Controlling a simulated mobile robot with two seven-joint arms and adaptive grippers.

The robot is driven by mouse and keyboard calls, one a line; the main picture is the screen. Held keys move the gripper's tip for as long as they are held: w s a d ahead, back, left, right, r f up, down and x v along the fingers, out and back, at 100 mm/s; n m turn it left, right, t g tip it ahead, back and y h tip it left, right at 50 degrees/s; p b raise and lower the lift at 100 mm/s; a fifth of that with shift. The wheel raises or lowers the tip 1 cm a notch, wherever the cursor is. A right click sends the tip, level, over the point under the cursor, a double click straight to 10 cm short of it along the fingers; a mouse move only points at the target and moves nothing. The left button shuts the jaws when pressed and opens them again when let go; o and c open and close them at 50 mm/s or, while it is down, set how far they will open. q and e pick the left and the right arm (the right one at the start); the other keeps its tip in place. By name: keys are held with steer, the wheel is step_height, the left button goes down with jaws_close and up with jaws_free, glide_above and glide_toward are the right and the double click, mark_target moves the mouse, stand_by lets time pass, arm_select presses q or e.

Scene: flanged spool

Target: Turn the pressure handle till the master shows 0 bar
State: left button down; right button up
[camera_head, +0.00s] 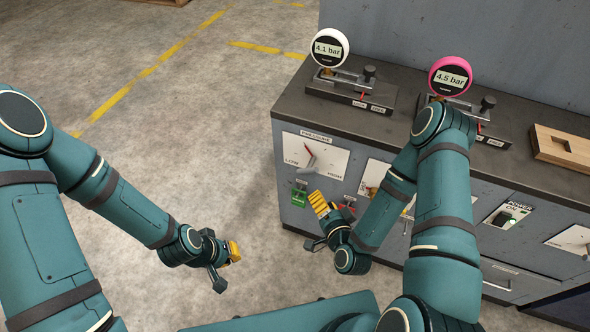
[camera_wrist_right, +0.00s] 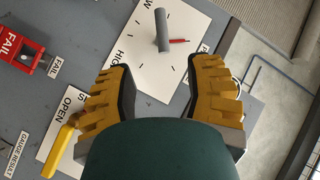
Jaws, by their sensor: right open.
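The pressure handle (camera_head: 311,158) is a grey bar with a red pointer on a white LOW/HIGH plate (camera_head: 331,160) on the bench front. In the right wrist view the handle (camera_wrist_right: 162,30) stands out from the plate beyond my fingertips, apart from them. My right gripper (camera_head: 322,205) is open and empty, below the plate; its spread yellow fingers (camera_wrist_right: 163,78) show in the wrist view. A white gauge (camera_head: 328,48) reads 4.1 bar and a pink gauge (camera_head: 451,77) reads 4.5 bar; I cannot tell which is the master. My left gripper (camera_head: 232,252) is over the floor, its jaw opening unclear.
A green tag holder (camera_head: 299,198) sits below the plate. In the wrist view a red FAIL holder (camera_wrist_right: 20,45) is at left and a yellow lever (camera_wrist_right: 62,145) is close to my left finger. A wooden block (camera_head: 562,146) lies on the bench top. Floor left of the bench is clear.

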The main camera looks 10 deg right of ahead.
mark_target(309, 171)
steer(key=b+x, duration=0.1)
steer(key=x, duration=0.5)
steer(key=b+x, duration=0.1)
steer(key=x, duration=0.6)
steer(key=shift+w+d+r, duration=0.15)
steer(key=shift+w+d, duration=0.05)
steer(key=shift+w, duration=0.2)
jaws_close()
